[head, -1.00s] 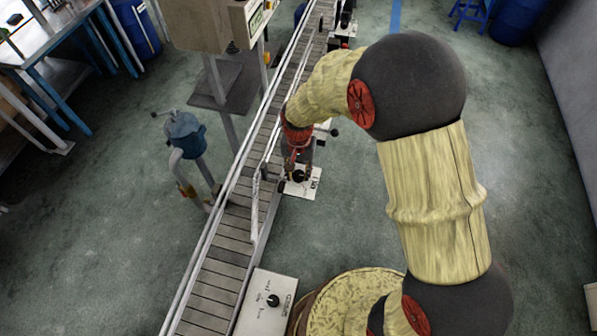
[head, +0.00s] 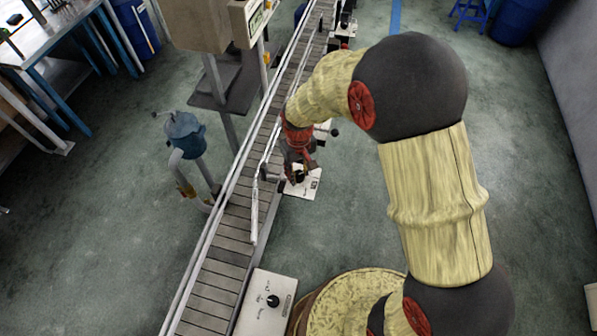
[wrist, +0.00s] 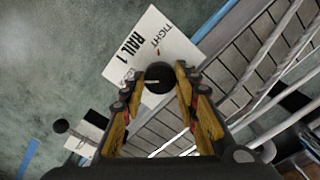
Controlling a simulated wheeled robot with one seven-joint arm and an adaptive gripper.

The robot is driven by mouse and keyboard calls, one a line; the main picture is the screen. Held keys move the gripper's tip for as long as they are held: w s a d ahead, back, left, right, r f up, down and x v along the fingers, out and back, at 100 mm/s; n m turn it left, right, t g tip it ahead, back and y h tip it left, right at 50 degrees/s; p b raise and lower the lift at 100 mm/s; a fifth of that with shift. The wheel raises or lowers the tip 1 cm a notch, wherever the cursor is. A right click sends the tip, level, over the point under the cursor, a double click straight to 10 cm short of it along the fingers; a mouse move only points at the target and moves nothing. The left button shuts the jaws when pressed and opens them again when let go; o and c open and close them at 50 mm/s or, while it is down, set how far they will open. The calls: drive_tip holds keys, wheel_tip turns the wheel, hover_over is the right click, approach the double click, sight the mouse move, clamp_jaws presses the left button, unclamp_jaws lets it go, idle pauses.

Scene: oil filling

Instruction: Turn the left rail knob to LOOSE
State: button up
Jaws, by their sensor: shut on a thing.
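A white plate marked RAIL 1 and TIGHT (wrist: 140,42) carries a round black knob (wrist: 158,84) with a short light mark on its top. In the head view the plate (head: 309,184) sits beside the conveyor's right side. My gripper (wrist: 156,76) is shut on the knob, with one yellow-faced finger on each side of it. In the head view my gripper (head: 298,172) is over the plate and hides part of the knob. The LOOSE label cannot be read in the wrist view.
The slatted conveyor (head: 226,232) with its metal guide rails runs close beside my gripper. A second white plate with a black knob (head: 273,301) is nearer at the bottom. A blue-topped stand (head: 185,130) is left of the conveyor. Floor to the right is clear.

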sight(298, 174)
idle(0.3)
drive_tip(key=o, duration=1.2)
drive_tip(key=shift+c, duration=0.2)
wheel_tip(298, 174, up, 12)
idle(0.4)
